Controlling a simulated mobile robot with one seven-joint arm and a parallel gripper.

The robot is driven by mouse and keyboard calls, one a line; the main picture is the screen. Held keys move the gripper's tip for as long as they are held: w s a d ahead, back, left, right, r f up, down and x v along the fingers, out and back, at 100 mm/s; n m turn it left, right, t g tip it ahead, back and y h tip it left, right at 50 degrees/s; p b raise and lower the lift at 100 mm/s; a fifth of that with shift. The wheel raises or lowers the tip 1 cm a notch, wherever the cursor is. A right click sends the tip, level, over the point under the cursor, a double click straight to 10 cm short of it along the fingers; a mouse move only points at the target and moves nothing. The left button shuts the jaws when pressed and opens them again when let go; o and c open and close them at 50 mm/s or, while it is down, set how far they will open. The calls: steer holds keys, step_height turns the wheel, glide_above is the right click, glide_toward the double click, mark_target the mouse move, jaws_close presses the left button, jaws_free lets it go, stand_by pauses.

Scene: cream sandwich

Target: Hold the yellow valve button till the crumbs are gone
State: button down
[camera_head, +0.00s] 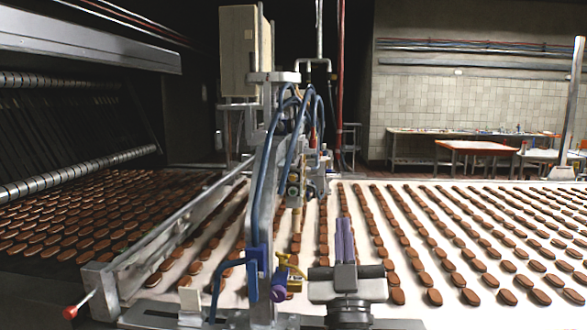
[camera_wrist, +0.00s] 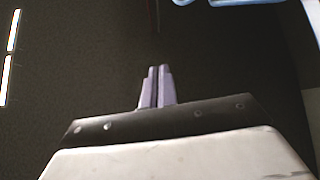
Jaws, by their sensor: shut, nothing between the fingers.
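The yellow valve button (camera_head: 283,260) is a small yellow part low on the metal post, beside a blue fitting (camera_head: 258,258). My gripper (camera_head: 344,222) is to the right of it in the head view, with its purple fingers pointing up and pressed together. The gripper appears apart from the button; the depth between them is hard to tell. In the wrist view the shut fingers (camera_wrist: 156,70) show against a dark background, and the yellow button is not visible there. I cannot make out any crumbs at this size.
A white conveyor belt (camera_head: 345,195) carries rows of brown biscuits (camera_head: 432,297). The metal post (camera_head: 262,200) with blue hoses (camera_head: 290,120) stands over it. A red-knobbed lever (camera_head: 71,312) is at the lower left. A blue and white part (camera_wrist: 235,3) edges into the wrist view's top.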

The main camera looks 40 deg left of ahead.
steer(key=w+d+f+h+p, duration=0.2)
steer(key=w+d+h+p, duration=0.1)
steer(key=w+d+h, duration=0.55)
steer(key=w+d+f+h+p, duration=0.3)
steer(key=w+d+h, duration=0.5)
steer(key=w+d, duration=0.2)
steer(key=a+r+n+t+y, duration=0.2)
steer(key=a+r+n+y, duration=0.3)
steer(key=a+n, duration=0.8)
steer(key=a+r+n+t+y, duration=0.1)
steer(key=a+r+n+y, duration=0.45)
steer(key=n, duration=1.35)
steer(key=s+a+f+n+g+y, duration=0.2)
steer(key=a+n+g+y, duration=0.4)
steer(key=a+n, duration=0.4)
steer(key=s+a+f+n+g+y, duration=0.3)
steer(key=a+f+n+g+y, duration=0.2)
steer(key=a+n, duration=0.6)
steer(key=n+g+y, duration=0.2)
steer(key=n+g, duration=0.1)
steer(key=n, duration=0.3)
steer(key=shift+g, duration=0.3)
